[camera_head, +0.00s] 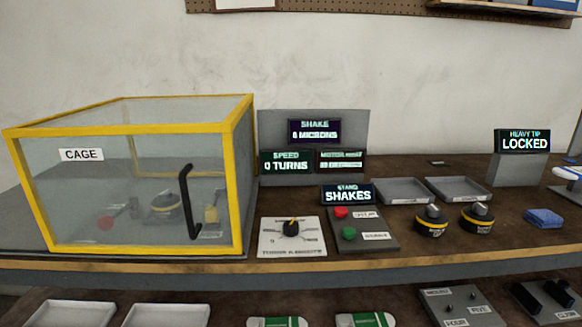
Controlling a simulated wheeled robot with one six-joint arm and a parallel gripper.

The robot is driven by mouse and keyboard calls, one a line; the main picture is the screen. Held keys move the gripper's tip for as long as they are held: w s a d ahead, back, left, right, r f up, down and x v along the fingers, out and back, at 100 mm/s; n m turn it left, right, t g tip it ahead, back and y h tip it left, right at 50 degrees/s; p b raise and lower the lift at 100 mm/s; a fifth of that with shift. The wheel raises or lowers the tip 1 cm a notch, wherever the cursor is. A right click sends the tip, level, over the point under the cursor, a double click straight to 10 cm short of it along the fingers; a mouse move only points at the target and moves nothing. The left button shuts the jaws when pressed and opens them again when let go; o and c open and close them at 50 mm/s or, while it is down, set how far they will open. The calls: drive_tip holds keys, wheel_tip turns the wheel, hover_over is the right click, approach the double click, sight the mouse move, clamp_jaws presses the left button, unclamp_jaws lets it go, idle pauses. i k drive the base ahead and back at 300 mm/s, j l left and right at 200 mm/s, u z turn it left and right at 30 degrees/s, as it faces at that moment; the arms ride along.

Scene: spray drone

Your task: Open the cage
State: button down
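The cage (240,190) is a clear box with yellow edges and a "CAGE" label, standing at the left of the bench. Its front panel looks shut. A black upright handle (185,203) is on the right part of the front panel. Inside, seen hazily through the panel, are a dark round device (163,206), a red part (105,222) and a small yellow part (211,214). My gripper is not in view.
Right of the cage are a dial plate (292,245), a red-and-green button box (365,232), lit displays (315,131), grey trays (403,190), two black-and-yellow knobs (431,221) and a blue cloth (543,217). A lower shelf holds white trays (165,314). Space before the cage front looks clear.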

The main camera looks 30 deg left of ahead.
sight(82, 121)
drive_tip(key=l+u, duration=0.1)
drive_tip(key=u, duration=1.9)
